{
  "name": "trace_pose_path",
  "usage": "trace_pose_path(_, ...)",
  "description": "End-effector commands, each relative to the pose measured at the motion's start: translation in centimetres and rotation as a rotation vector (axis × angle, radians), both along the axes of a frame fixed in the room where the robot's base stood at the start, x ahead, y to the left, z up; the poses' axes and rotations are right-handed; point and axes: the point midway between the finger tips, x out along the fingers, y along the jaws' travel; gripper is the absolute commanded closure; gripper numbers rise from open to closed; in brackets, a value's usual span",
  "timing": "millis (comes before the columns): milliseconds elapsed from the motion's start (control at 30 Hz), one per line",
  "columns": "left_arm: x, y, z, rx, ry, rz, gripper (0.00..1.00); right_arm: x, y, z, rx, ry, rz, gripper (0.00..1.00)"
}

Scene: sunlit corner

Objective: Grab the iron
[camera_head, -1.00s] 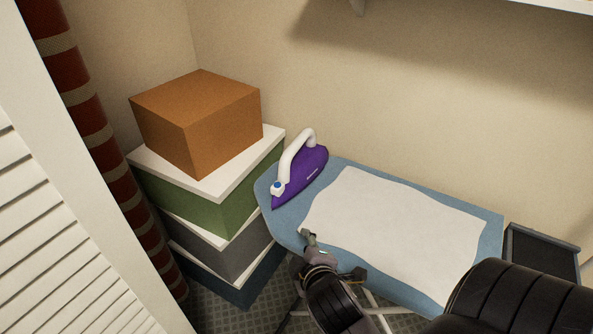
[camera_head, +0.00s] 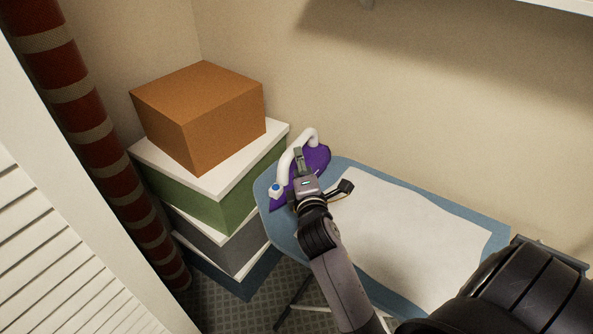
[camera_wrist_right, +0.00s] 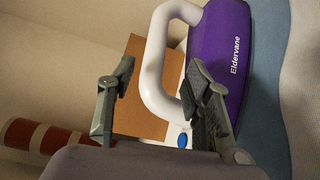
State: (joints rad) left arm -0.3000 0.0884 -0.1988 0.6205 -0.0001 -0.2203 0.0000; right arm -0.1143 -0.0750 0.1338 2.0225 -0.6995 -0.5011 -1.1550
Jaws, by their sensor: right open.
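The iron (camera_head: 318,158) has a purple body and a white looped handle. It stands at the left end of the blue ironing board (camera_head: 277,227). My right gripper (camera_head: 300,160) is over the iron in the head view and hides part of its body. In the right wrist view, the iron (camera_wrist_right: 225,50) is close, with its white handle reaching between the two fingers of my right gripper (camera_wrist_right: 158,92). The fingers are spread apart on either side of the handle. I cannot tell whether either finger touches it. My left gripper is not in view.
A stack of lidded boxes (camera_head: 215,205) with an orange box (camera_head: 200,110) on top stands left of the board, close to the iron. A white cloth (camera_head: 400,220) covers much of the board. The wall is behind, and a shelf (camera_head: 540,5) is above.

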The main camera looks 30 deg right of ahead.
Motion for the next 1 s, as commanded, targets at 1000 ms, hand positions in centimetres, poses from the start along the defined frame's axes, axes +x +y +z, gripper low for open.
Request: trace_pose_path(1000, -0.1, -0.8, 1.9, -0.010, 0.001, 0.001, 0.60, 6.7, -3.0, -0.1, 0.001, 0.000, 0.001, 0.58)
